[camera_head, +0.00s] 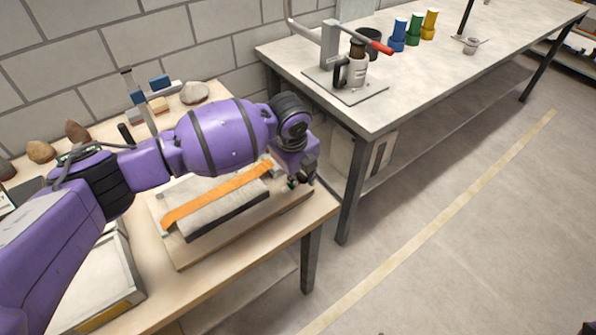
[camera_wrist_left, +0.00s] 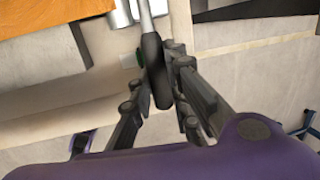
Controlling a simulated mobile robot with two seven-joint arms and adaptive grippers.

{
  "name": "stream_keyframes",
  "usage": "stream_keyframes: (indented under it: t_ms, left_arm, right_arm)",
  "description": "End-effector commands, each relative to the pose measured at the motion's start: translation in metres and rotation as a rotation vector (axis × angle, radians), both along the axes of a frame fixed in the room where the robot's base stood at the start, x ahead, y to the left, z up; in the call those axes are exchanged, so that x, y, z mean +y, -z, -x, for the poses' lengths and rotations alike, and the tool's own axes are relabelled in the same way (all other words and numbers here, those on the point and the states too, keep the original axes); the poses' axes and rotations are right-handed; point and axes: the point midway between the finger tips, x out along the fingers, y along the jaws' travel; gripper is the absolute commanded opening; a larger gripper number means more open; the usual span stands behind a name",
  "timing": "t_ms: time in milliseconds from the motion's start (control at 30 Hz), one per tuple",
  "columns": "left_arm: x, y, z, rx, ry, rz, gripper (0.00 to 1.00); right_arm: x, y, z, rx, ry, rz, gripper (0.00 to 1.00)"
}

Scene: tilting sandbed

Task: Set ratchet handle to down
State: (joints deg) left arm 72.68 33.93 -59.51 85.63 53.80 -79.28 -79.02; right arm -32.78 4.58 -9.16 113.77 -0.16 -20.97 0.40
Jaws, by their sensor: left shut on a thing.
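In the left wrist view the ratchet handle is a metal rod with a dark grip (camera_wrist_left: 155,68), standing between the fingers of my left gripper (camera_wrist_left: 160,85). The gripper is shut on that dark grip. In the head view my left gripper (camera_head: 298,182) is at the right end of the sandbed (camera_head: 225,212), and it mostly hides the handle there. The sandbed is a grey box on a wooden board with an orange strap (camera_head: 215,195) across its top. My right gripper is in neither view.
The wooden table (camera_head: 285,232) holds the sandbed, with several stones (camera_head: 42,151) at its back left. A second workbench (camera_head: 440,75) stands at the right with a lever press (camera_head: 350,70) and blue, green and yellow cups (camera_head: 413,30). The floor to the right is clear.

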Motion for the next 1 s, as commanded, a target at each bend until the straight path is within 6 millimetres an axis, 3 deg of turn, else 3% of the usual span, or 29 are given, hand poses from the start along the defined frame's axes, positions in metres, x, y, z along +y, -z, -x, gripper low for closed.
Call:
stream_keyframes:
  t_ms: [533,567,700,1000]
  left_arm:
    - [0.0001,0.0058,0.0008,-0.02,-0.003,-0.016,0.0]
    - [0.0001,0.0059,0.0009,-0.02,-0.003,-0.016,0.18]
    - [0.0002,0.0057,0.0008,-0.02,-0.002,-0.016,0.35]
    - [0.0,0.0032,0.0,-0.022,-0.001,-0.016,0.35]
  right_arm:
    - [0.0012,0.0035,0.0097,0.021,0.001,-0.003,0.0]
    - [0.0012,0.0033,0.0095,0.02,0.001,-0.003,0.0]
    - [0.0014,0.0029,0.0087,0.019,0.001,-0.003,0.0]
    - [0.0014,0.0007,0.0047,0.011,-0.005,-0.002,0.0]
